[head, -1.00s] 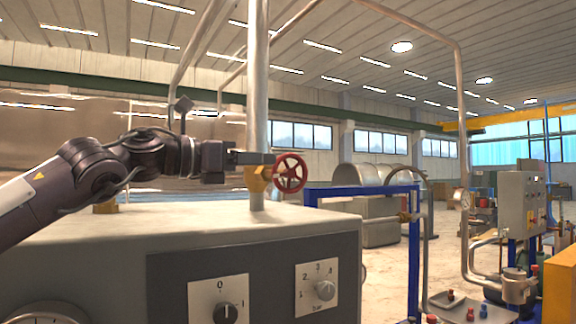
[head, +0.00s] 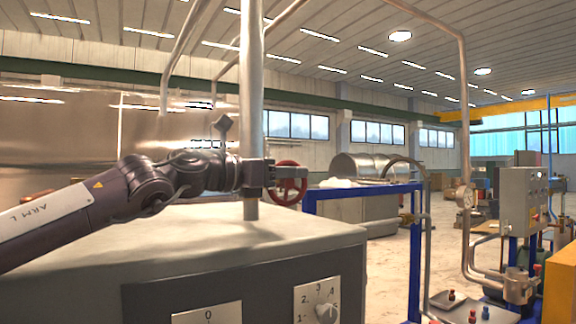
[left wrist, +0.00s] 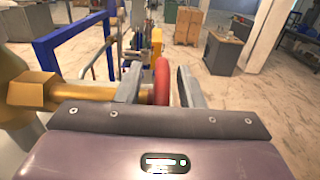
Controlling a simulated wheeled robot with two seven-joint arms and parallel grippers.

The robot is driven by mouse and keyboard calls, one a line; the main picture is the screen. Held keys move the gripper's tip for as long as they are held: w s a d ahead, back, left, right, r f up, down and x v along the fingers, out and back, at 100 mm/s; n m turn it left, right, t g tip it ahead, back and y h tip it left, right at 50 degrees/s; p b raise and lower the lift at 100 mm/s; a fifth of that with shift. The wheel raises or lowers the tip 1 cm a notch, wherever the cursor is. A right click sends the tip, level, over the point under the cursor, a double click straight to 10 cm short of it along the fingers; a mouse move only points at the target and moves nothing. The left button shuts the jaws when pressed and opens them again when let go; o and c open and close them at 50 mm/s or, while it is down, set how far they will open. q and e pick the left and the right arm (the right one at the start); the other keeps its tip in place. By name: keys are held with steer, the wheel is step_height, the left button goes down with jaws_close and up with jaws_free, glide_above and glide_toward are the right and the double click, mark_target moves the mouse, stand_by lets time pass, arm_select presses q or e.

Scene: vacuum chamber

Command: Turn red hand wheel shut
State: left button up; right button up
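The red hand wheel (head: 289,197) stands beside the vertical steel pipe, partly hidden behind my left gripper (head: 300,177). In the left wrist view, the wheel's rim (left wrist: 162,80) shows edge-on between the two fingers of my left gripper (left wrist: 160,88). The fingers are apart, with a visible gap between the rim and the right finger. The rim is closer to the left finger; I cannot tell whether they touch. A brass valve body (left wrist: 35,92) lies to the left. My right gripper is in neither view.
The vertical pipe (head: 251,90) rises close to my left gripper from a grey cabinet (head: 180,240) with dials. A blue frame (head: 415,250) stands just right of the wheel. Open floor (head: 385,270) lies beyond it.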

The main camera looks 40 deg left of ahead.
arm_select(q)
jaws_close()
steer(key=shift+r+p, duration=0.25)
steer(key=shift+p, duration=0.4)
steer(key=g+p, duration=0.1)
steer(key=p, duration=0.2)
steer(key=g+y+p, duration=0.1)
steer(key=g+p, duration=0.1)
steer(key=p, duration=0.1)
steer(key=w+g+y+p, duration=0.1)
steer(key=g+p, duration=0.1)
steer(key=p, duration=0.1)
steer(key=shift+d, duration=0.25)
steer(key=shift+f+g+y+p, duration=0.3)
steer(key=shift+g+p, duration=0.4)
steer(key=shift+p, duration=0.35)
steer(key=shift+w, duration=0.1)
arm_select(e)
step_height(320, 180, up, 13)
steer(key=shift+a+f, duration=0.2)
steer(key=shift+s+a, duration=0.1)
